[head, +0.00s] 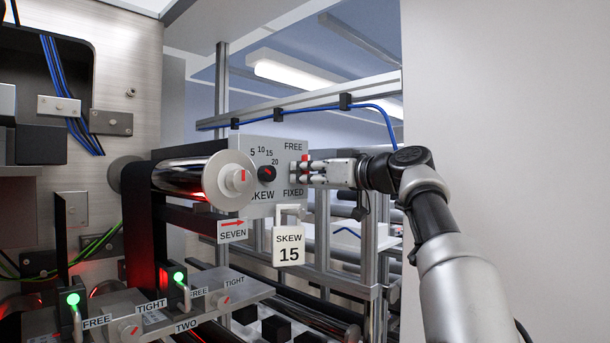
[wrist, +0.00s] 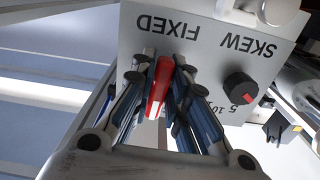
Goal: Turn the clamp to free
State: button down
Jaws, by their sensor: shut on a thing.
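The clamp is a red lever (head: 305,157) on a grey panel (head: 262,203), between the printed words FREE above and FIXED below. In the wrist view the red lever (wrist: 159,88) stands between my fingers, and the panel appears upside down. My gripper (head: 305,173) reaches in from the right and is shut on this lever. The fingers hide part of it, so its exact angle is hard to tell. The word FREE is hidden in the wrist view, while FIXED shows above the fingers.
A black skew knob (head: 266,174) with a red mark sits left of the lever. A blue cable (head: 370,107) runs above. Other TIGHT/FREE clamps (head: 131,329) stand lower left.

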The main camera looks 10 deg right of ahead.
jog(key=shift+n, duration=0.4)
jog(key=c, duration=1.6)
grip_release()
jog(key=shift+s, duration=0.1)
jog(key=v, duration=1.2)
